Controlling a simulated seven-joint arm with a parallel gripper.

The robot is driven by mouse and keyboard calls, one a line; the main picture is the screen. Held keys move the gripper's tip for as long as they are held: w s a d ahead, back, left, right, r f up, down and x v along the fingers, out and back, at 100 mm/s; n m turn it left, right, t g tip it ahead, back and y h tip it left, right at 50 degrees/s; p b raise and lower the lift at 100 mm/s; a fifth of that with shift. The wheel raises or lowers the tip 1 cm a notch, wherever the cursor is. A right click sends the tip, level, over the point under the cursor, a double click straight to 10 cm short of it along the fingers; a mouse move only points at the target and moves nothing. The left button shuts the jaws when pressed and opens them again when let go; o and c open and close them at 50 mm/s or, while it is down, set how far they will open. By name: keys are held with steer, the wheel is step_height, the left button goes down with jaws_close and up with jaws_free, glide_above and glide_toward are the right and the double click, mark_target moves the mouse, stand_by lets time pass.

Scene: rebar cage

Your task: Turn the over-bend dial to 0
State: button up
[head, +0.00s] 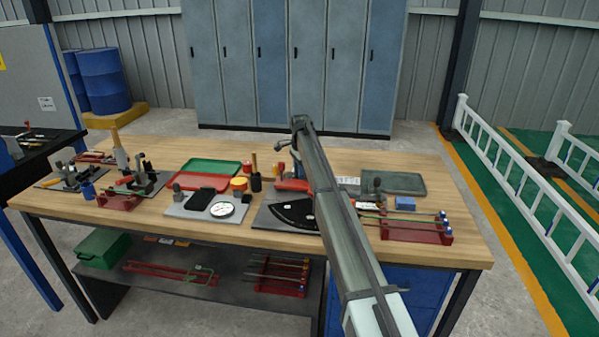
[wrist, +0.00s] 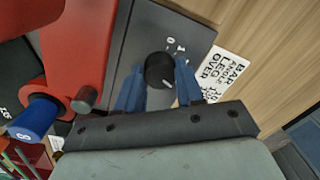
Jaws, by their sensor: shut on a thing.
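The over-bend dial (wrist: 158,70) is a round black knob on a dark grey panel (wrist: 146,25), seen in the wrist view. Pale numerals, among them 0 and 1, stand beyond its upper right edge. A small pale mark shows on the knob's lower part; I cannot tell for certain which numeral it refers to. My gripper (wrist: 160,76) has a blue finger on each side of the knob and is shut on it. In the head view my arm hides the dial and the fingertips.
A red part (wrist: 88,45) and a blue-ended cylinder (wrist: 33,118) stand left of the panel. A printed card (wrist: 218,72) lies right of it on the wooden bench. In the head view, a black angle plate (head: 293,214) and red rod rack (head: 418,235) flank my arm.

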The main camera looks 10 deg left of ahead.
steer(key=n, duration=1.7)
steer(key=shift+w+g, duration=0.1)
steer(key=shift+g, duration=0.2)
steer(key=n, duration=0.5)
steer(key=shift+n, duration=0.4)
steer(key=o, duration=1)
steer(key=shift+o, duration=0.2)
step_height(320, 180, up, 14)
steer(key=shift+w+d, duration=0.2)
steer(key=shift+w, duration=0.05)
